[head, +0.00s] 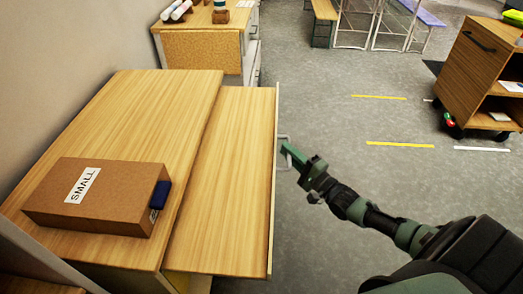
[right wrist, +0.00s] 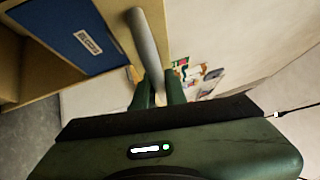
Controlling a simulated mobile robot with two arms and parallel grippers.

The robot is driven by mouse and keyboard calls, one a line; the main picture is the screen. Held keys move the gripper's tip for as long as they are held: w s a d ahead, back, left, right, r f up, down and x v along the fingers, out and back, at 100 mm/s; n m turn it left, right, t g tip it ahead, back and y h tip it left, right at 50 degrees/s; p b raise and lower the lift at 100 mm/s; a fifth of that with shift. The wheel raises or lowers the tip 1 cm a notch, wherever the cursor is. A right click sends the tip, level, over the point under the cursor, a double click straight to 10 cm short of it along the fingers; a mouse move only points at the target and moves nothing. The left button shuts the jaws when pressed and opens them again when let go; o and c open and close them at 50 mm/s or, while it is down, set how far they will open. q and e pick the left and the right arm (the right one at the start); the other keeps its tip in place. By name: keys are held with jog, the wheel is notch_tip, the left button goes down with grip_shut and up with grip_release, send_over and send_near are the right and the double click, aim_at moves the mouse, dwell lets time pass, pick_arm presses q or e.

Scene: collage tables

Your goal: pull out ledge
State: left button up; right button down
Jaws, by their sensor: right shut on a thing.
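The ledge (head: 225,190) is a light wooden board that sticks out to the right from under the wooden tabletop (head: 150,100). A grey bar handle (head: 283,138) is on its right edge. My right gripper (head: 290,153) is shut on this handle, with its arm coming in from the lower right. In the right wrist view the green fingers (right wrist: 160,90) close around the grey handle bar (right wrist: 145,38). My left gripper is not in view.
A brown box (head: 115,205) labelled SMALL, with a dark blue item at its right end, lies on the tabletop. The ledge's top is bare. Grey floor (head: 330,110) is open to the right. A wooden cart (head: 475,75) stands at the far right.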

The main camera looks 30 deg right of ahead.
jog(key=shift+s+d+f, duration=0.1)
jog(key=shift+s+d, duration=0.45)
jog(key=shift+d, duration=0.2)
jog(key=shift+s+d+r, duration=0.1)
jog(key=shift+s+d, duration=0.4)
jog(key=shift+d, duration=0.3)
jog(key=shift+s+d+f, duration=0.1)
jog(key=shift+s+d, duration=0.45)
jog(key=shift+d, duration=0.2)
jog(key=c, duration=1.5)
grip_release()
jog(key=shift+o, duration=0.2)
jog(key=r+v, duration=0.1)
jog(key=v, duration=0.6)
jog(key=shift+s+f, duration=0.4)
jog(key=shift+f, duration=0.15)
jog(key=shift+f, duration=0.1)
